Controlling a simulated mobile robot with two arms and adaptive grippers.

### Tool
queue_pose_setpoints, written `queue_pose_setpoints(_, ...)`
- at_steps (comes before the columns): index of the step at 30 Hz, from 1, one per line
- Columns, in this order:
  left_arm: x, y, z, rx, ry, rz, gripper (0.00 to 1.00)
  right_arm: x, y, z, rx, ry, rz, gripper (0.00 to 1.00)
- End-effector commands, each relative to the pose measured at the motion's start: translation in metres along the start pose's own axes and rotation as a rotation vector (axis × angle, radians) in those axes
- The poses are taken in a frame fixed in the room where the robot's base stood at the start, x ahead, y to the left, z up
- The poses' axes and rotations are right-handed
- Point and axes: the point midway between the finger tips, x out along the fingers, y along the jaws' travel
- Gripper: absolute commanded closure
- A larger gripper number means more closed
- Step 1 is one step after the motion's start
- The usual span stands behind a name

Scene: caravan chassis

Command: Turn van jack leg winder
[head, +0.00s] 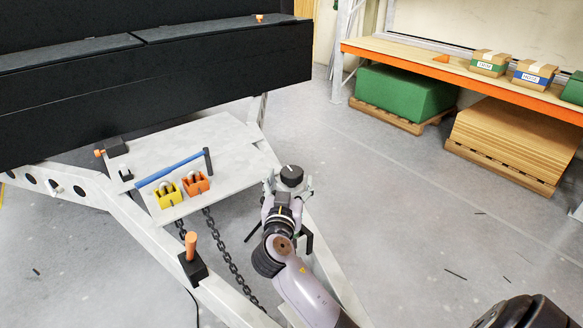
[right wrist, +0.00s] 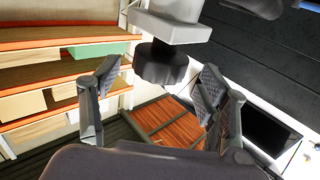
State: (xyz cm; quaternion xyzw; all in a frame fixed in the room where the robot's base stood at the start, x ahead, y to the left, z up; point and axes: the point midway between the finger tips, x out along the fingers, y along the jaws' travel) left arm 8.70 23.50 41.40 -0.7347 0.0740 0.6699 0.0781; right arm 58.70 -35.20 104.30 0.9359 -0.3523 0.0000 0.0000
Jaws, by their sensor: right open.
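My right gripper (head: 288,184) is open at the right beam of the white chassis frame. A dark round knob (head: 291,173) shows between its fingertips in the head view. In the right wrist view a black ribbed knob (right wrist: 162,66) hangs below a pale grey block, between the spread fingers of the gripper (right wrist: 158,86), with gaps at both sides. I cannot tell for sure whether this knob is the jack leg winder. An orange upright handle (head: 190,244) stands on a black block on the left beam. My left gripper is not in view.
The black caravan body (head: 150,90) is behind. Open floor lies right, before a shelf (head: 425,62).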

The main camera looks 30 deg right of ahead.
Motion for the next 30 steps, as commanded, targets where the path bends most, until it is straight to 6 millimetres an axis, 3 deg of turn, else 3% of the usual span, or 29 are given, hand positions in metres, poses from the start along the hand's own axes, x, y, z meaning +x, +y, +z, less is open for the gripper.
queue_pose_setpoints(6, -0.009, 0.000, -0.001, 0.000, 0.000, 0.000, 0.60, 0.029, 0.000, -0.001, -0.002, 0.001, 0.001, 0.31)
queue_pose_setpoints(18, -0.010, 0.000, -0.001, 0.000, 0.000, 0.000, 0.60, 0.036, 0.001, 0.001, -0.001, -0.001, 0.001, 0.31)
queue_pose_setpoints(30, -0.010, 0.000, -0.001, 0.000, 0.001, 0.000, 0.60, 0.036, 0.000, 0.001, -0.001, -0.001, 0.001, 0.58)
